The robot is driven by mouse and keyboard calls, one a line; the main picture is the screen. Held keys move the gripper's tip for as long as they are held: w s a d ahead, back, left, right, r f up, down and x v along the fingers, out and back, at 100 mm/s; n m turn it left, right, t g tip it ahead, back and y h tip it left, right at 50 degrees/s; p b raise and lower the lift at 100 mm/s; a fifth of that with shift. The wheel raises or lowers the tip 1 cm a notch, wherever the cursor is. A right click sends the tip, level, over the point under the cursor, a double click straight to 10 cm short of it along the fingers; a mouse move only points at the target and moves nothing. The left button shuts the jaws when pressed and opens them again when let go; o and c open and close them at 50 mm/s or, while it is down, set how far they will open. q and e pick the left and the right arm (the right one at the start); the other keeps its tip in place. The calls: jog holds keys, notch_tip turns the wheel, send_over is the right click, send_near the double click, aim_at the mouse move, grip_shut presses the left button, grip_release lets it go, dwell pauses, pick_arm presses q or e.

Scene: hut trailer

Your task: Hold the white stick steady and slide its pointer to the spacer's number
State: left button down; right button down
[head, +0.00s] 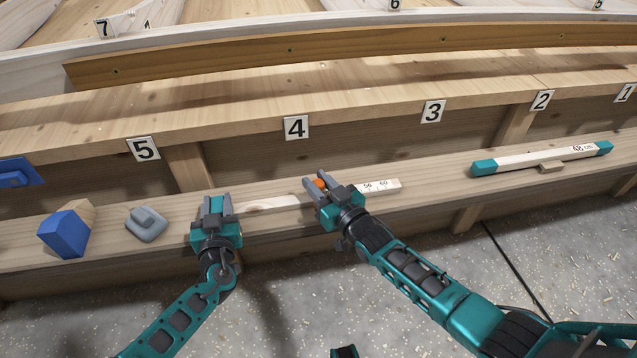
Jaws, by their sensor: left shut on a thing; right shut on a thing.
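The white stick (268,204) lies along the wooden ledge, with printed numbers 56 and 60 readable near its right end. My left gripper (217,206) is shut on the stick's left end. My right gripper (319,186) is shut on the orange pointer (320,183), just left of the 56 mark. The fingers hide part of the pointer and the stick under it. The spacer (543,157), a pale bar with teal ends, lies on the ledge to the right and is marked 48 cm. A small wooden block touches its front side.
A blue-and-wood block (66,230) and a grey-blue lump-shaped object (146,223) sit left of my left gripper. A blue item (18,175) is at the left edge. Number tags line the upper beam (370,118). The ledge between stick and spacer is clear.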

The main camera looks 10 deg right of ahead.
jog(key=d, duration=0.6)
dwell(0.3)
jog(key=c, duration=0.9)
grip_release()
jog(key=v, duration=1.2)
